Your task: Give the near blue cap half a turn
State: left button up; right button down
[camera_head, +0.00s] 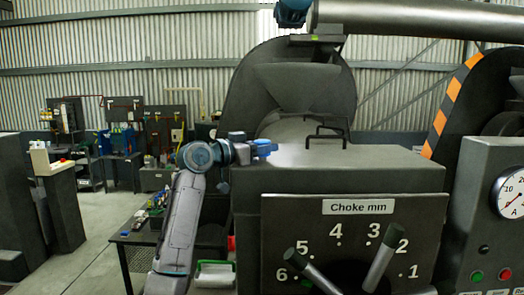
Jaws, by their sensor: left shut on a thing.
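My left arm rises from below and bends right, and my left gripper (268,148) is at the left rear edge of the dark machine housing (350,176). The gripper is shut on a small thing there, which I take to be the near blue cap. Blue shows at the gripper's end, but at this size I cannot tell where the gripper stops and the cap begins. The cap's turned angle cannot be read. My right gripper is not in view.
A black handle (328,124) stands on the housing top close to the gripper's right. The front has a "Choke mm" scale (358,206) with two grey levers (380,268). A gauge panel (496,212) is at right. A thick pipe (420,20) crosses above.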

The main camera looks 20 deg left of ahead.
pick_arm(q)
jog(key=m+g+h+b, duration=0.2)
jog(key=m+g+h, duration=0.1)
jog(key=shift+f+g+h+b, duration=0.1)
jog(key=shift+g+h+b, duration=0.2)
jog(key=shift+g+h, duration=0.1)
jog(key=m+g+h, duration=0.2)
jog(key=m+g, duration=0.1)
jog(key=shift+b, duration=0.35)
jog(key=m+g, duration=0.1)
jog(key=g+h, duration=0.1)
jog(key=g, duration=0.1)
jog(key=shift+r+m+p, duration=0.25)
jog(key=shift+m+p, duration=0.1)
jog(key=shift+m, duration=0.05)
jog(key=m+g+p, duration=0.1)
jog(key=g, duration=0.1)
jog(key=shift+g, duration=0.3)
jog(key=shift+f+m+g+h+p, duration=0.15)
jog(key=shift+m+g+h+p, duration=0.15)
jog(key=shift+m+g+p, duration=1.45)
jog(key=shift+g+b, duration=0.35)
jog(key=shift+g, duration=0.1)
jog(key=shift+f+m+g, duration=0.2)
jog(key=shift+m+g, duration=0.05)
jog(key=shift+g, duration=0.25)
jog(key=o, duration=1)
jog(key=shift+c, duration=0.2)
jog(key=shift+d+r, duration=0.1)
